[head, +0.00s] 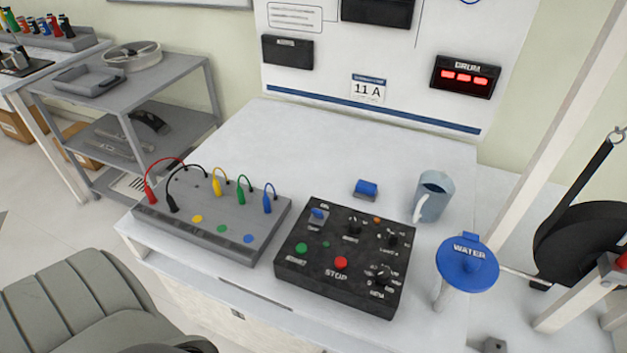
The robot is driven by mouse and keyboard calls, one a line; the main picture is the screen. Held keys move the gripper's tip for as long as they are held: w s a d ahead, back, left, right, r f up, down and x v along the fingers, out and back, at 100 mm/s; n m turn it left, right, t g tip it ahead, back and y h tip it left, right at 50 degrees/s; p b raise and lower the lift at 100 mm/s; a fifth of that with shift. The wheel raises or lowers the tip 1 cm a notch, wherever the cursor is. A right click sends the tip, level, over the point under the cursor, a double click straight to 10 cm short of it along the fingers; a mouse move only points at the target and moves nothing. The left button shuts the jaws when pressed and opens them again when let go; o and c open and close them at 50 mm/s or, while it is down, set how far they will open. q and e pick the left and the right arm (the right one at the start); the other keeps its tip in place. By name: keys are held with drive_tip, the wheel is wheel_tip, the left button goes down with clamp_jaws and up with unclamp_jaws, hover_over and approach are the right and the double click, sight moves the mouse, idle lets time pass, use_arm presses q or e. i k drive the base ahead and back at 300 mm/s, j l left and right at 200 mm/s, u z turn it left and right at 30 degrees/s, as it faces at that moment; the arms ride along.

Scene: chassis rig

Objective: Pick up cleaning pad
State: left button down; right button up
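A small blue block (366,189), which looks like the cleaning pad, lies on the white table (290,135) behind the black control box. It stands apart from the things around it, with bare tabletop on its left. Neither of my grippers is in the head view.
The black control box (327,245) with knobs and a red stop button is in front of the pad. A grey-blue mug (432,195) stands to its right, near a blue water lid (467,262). A grey panel with cables (210,225) is at left. A chair (75,305) stands at lower left.

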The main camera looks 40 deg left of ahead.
sight(367, 191)
drive_tip(key=i+l+u, duration=0.1)
drive_tip(key=u, duration=0.25)
drive_tip(key=i+l+u, duration=0.15)
drive_tip(key=u, duration=0.2)
drive_tip(key=i+l+u, duration=0.2)
drive_tip(key=u, duration=0.15)
